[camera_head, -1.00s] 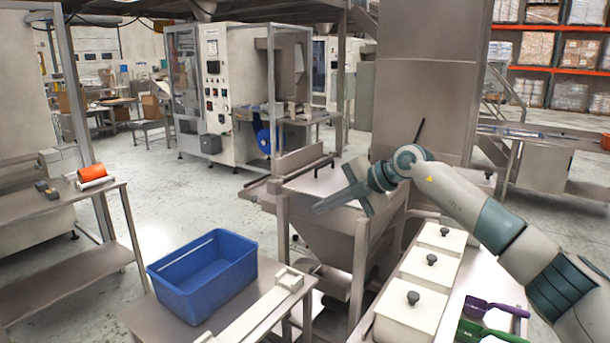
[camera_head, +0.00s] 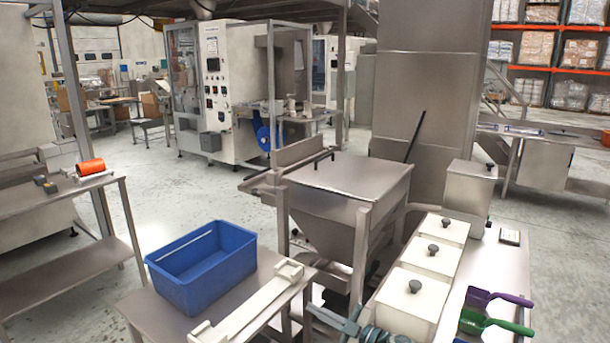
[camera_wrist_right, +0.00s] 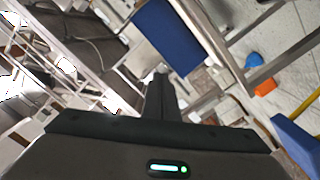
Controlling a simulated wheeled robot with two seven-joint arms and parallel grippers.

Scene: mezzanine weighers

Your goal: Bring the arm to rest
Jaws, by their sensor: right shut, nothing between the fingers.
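My right gripper (camera_head: 318,312) shows low in the head view, at the bottom edge between the small table and the bench with lidded bins. Its teal and grey wrist is mostly cut off by the frame. In the right wrist view the two dark fingers (camera_wrist_right: 160,90) are together with nothing between them. The gripper is empty. My left arm and gripper are not in view.
A blue crate (camera_head: 203,262) and a white rail-like fixture (camera_head: 250,308) sit on the small table. White bins with black knobs (camera_head: 432,258) stand right of the gripper, with purple (camera_head: 480,297) and green (camera_head: 474,321) scoops beyond. A steel hopper (camera_head: 345,185) stands behind.

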